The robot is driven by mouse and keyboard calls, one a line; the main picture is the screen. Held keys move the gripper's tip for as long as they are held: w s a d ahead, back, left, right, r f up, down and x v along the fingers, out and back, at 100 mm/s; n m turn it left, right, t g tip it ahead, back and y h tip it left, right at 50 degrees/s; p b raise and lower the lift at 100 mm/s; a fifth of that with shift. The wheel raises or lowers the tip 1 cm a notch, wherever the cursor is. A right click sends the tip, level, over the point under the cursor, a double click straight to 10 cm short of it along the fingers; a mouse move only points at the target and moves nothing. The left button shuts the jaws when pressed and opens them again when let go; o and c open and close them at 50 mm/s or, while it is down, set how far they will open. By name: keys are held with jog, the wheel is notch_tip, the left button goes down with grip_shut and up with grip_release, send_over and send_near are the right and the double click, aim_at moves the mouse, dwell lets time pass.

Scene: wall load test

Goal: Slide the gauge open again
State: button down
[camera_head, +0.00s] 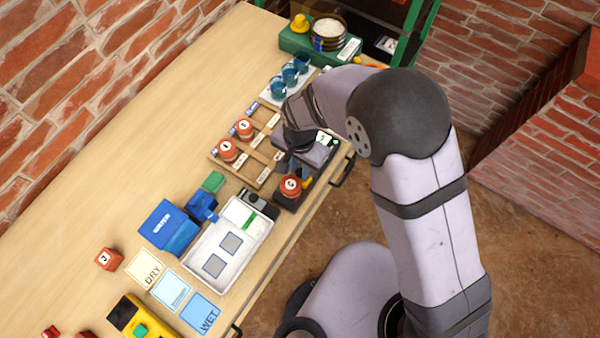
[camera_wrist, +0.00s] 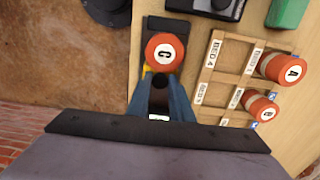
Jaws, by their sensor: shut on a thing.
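The gauge (camera_head: 284,204) is a dark block near the table's front edge. An orange-red cylinder marked C (camera_head: 290,186) stands upright on it, and the cylinder also shows from above in the wrist view (camera_wrist: 165,52). A yellow part of the gauge (camera_head: 308,181) shows beside the cylinder; a sliver of yellow (camera_wrist: 148,71) shows between the cylinder and my fingertips. My gripper (camera_wrist: 161,84) is close behind the cylinder, its blue-grey fingers shut on what appears to be the gauge's slide. The fingers hide most of the grip. I cannot tell how far the slide stands from the cylinder.
A wooden rack (camera_head: 262,135) holds orange cylinders beside the gauge. A grey device (camera_head: 322,151) lies close to my gripper. A white tray (camera_head: 205,262), a blue box (camera_head: 168,228) and a green block (camera_head: 213,181) stand nearby. The table's far left is mostly clear.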

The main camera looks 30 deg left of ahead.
jog(key=shift+w, duration=1.3)
jog(key=c, duration=1.6)
grip_release()
jog(key=shift+c, duration=0.2)
jog(key=shift+r, duration=0.1)
notch_tip(320, 180, up, 7)
jog(key=p, duration=0.5)
jog(key=shift+p, duration=0.3)
